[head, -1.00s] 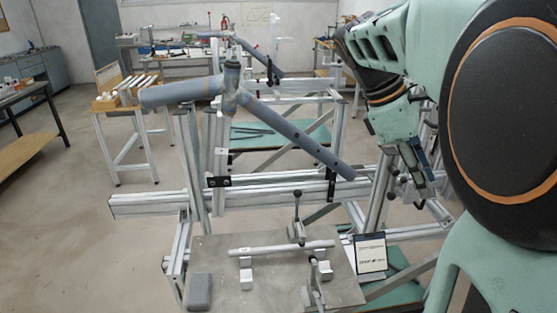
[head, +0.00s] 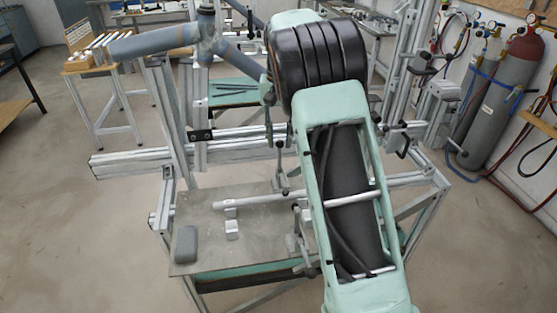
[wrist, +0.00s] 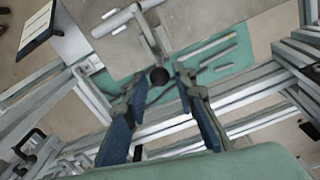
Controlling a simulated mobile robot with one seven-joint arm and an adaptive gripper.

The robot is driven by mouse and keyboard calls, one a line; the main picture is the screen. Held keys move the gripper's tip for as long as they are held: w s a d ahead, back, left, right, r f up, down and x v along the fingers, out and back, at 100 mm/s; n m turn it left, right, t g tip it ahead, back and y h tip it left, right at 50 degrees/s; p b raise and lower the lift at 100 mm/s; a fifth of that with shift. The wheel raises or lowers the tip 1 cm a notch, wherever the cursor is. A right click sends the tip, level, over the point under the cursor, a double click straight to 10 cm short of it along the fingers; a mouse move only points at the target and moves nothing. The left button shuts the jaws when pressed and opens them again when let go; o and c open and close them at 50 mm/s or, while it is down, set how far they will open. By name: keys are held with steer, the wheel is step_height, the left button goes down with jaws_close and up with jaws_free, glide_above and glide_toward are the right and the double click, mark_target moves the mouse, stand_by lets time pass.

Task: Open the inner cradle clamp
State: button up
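A pale tube (head: 250,200) lies across white blocks on the grey jig plate. Two lever clamps stand by it: a rear one with an upright handle (head: 280,165) and a front one (head: 301,236), partly hidden by my arm. In the wrist view, a clamp lever (wrist: 146,32) runs beside the tube (wrist: 118,20) and ends in a black ball knob (wrist: 159,77). I cannot tell which clamp it is. My gripper (wrist: 160,87) is open, its blue-backed fingers on either side of the knob with visible gaps. The head view hides my gripper behind my arm.
A grey block (head: 186,244) lies at the plate's (head: 195,212) front left. Gas cylinders (head: 505,90) stand at the right. A green shelf (wrist: 220,50) lies below.

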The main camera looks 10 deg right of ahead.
mark_target(280, 160)
step_height(280, 160, down, 8)
steer(key=shift+f+p, duration=0.15)
steer(key=shift+p, duration=0.2)
jaws_close()
